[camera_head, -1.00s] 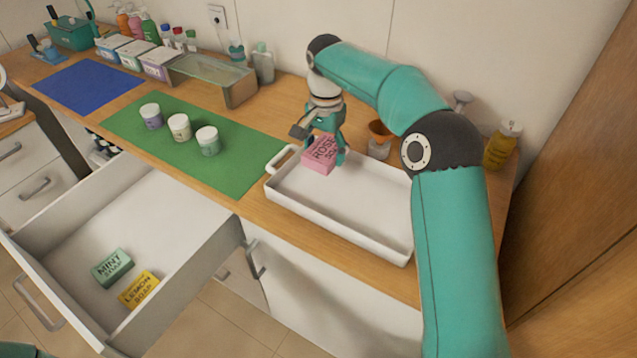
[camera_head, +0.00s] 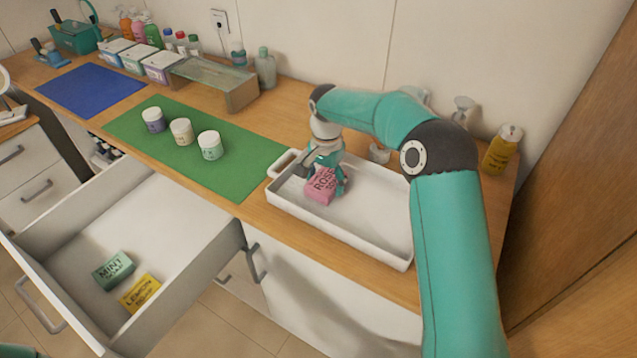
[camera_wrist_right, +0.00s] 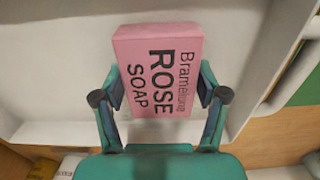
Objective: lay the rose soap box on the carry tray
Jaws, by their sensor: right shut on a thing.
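The pink rose soap box (camera_head: 321,187) is between the fingers of my right gripper (camera_head: 328,176), over the left part of the white carry tray (camera_head: 375,212). In the right wrist view the box (camera_wrist_right: 158,70) shows its "Bramelune ROSE SOAP" face, with the fingers of my gripper (camera_wrist_right: 160,98) closed on its two sides. The tray floor (camera_wrist_right: 60,70) lies behind it. The box is low inside the tray's outline; I cannot tell whether it touches the floor. My left gripper does not show.
An open drawer (camera_head: 180,262) at lower left holds a mint soap box (camera_head: 113,270) and a lemon soap box (camera_head: 140,294). A green mat (camera_head: 235,165) with several jars lies left of the tray. A yellow bottle (camera_head: 501,150) stands behind the tray. The tray's right part is clear.

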